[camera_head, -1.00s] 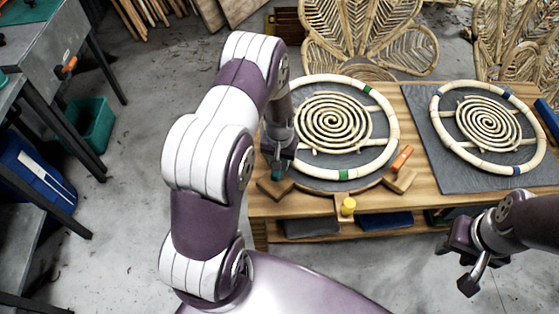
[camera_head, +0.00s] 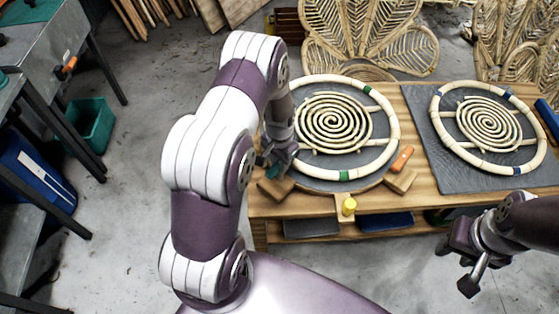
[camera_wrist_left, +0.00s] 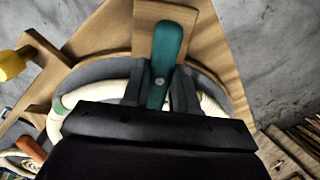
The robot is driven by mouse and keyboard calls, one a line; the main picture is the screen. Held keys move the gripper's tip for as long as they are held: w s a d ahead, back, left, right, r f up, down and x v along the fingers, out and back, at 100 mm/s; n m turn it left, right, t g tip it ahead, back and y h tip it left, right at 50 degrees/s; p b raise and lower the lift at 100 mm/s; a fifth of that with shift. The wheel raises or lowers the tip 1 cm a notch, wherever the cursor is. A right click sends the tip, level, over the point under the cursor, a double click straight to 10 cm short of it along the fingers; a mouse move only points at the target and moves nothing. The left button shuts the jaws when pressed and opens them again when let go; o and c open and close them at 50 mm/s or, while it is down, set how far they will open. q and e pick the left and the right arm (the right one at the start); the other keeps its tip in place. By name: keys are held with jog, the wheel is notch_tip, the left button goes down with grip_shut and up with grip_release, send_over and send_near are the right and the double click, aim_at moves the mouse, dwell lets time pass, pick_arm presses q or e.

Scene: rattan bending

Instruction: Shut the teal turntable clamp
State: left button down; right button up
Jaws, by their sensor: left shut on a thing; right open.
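The teal turntable clamp (camera_wrist_left: 166,55) is a flat teal lever on a wooden block at the turntable's edge. In the head view it (camera_head: 272,172) is a small teal patch, mostly hidden by my left gripper. My left gripper (camera_head: 275,160) is shut on the lever; in the left wrist view its dark fingers (camera_wrist_left: 160,92) sit on either side of the lever. The round grey turntable (camera_head: 318,178) carries a rattan hoop (camera_head: 387,108) and spiral. My right gripper (camera_head: 460,268) is open and empty, off the table's front right.
An orange clamp lever (camera_head: 402,158) sits on the turntable's right front block. A yellow knob (camera_head: 349,206) is at the table's front edge. A second hoop (camera_head: 541,130) lies on a grey slab to the right. Floor in front of the table is clear.

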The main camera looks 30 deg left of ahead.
pick_arm(q)
jog(key=shift+w, duration=0.2)
jog(key=c, duration=1)
grip_release()
jog(key=shift+o, duration=0.6)
jog(key=shift+r, duration=0.1)
notch_tip(320, 180, up, 12)
jog(key=b, duration=0.1)
jog(key=shift+r+b, duration=0.25)
jog(key=shift+b, duration=0.1)
